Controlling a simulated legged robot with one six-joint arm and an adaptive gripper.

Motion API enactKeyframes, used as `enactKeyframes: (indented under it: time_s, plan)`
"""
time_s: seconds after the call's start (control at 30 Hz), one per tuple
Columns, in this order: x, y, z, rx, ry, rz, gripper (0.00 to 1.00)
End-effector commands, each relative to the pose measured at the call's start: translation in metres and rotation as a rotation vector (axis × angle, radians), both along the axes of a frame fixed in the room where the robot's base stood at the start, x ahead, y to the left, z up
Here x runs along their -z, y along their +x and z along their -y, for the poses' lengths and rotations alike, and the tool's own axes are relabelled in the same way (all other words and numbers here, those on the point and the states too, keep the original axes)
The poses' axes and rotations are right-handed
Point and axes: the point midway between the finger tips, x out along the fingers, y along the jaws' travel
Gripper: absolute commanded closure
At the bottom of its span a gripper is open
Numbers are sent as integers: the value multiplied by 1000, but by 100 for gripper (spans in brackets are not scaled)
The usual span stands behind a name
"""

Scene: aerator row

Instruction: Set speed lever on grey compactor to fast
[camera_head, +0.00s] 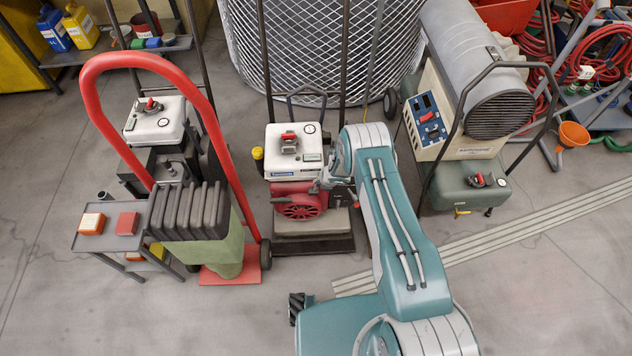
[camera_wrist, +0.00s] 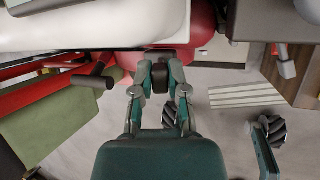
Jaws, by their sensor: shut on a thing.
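The middle compactor (camera_head: 300,220) has a white top, a red engine and a grey base on a dark plate. Its white top (camera_wrist: 70,28) and red engine body (camera_wrist: 203,35) fill the upper wrist view. My gripper (camera_head: 320,186) is at the right front side of this machine, just below the white top. In the wrist view its two fingers (camera_wrist: 160,74) are closed around a small black lever knob (camera_wrist: 160,80). The head view barely shows the knob, and no speed marking is readable.
A second compactor (camera_head: 154,122) with a white top and dark engine stands behind a red hand truck (camera_head: 133,62) at left. A heater (camera_head: 455,145) on a green tank stands at right. Another black handle (camera_wrist: 93,81) sticks out left of my fingers.

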Motion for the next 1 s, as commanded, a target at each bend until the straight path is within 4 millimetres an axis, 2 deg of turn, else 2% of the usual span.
enactKeyframes:
  time_s: [0.3, 0.77, 0.8, 0.83, 0.87, 1.0]
  plan:
    - [4, -3, 7, 0, 88, -5, 100]
    - [3, -2, 7, -2, 98, -4, 100]
    - [3, -2, 7, -2, 98, -4, 67]
    - [3, -2, 7, -2, 98, -4, 54]
    - [3, -2, 7, -2, 98, -4, 46]
    - [2, -1, 7, -1, 98, -2, 46]
